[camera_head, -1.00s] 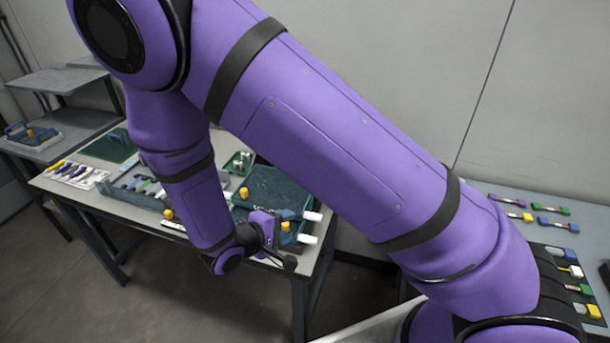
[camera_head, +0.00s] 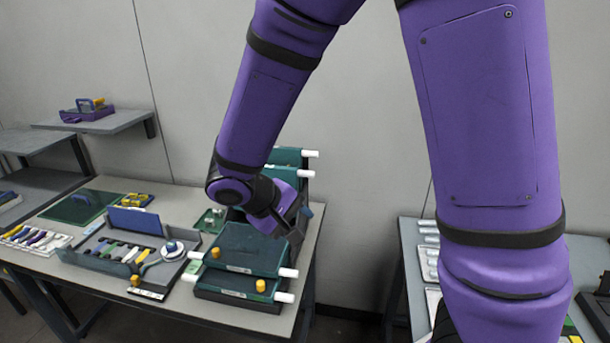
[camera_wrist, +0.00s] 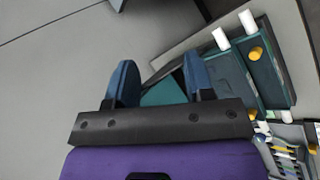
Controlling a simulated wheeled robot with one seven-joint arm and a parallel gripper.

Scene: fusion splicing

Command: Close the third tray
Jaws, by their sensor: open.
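Dark green trays with white side pegs sit at the table's right end. In the head view an upper front tray (camera_head: 250,250) lies over a lower one (camera_head: 225,281), both with yellow knobs. Behind them, raised green trays (camera_head: 287,157) are partly hidden by my arm. I cannot tell which is the third tray. My gripper (camera_head: 302,218) is open, close behind the front trays. In the wrist view my gripper (camera_wrist: 160,78) has its two blue fingers apart, and part of a green surface (camera_wrist: 163,92) shows between and beyond them. Contact cannot be told.
A grey tool box (camera_head: 120,248) with several tools stands left of the trays, with a green mat (camera_head: 82,205) behind it. A roll of tape-like ring (camera_head: 172,250) is at its right. A second table (camera_head: 400,275) is at right. The grey wall is behind.

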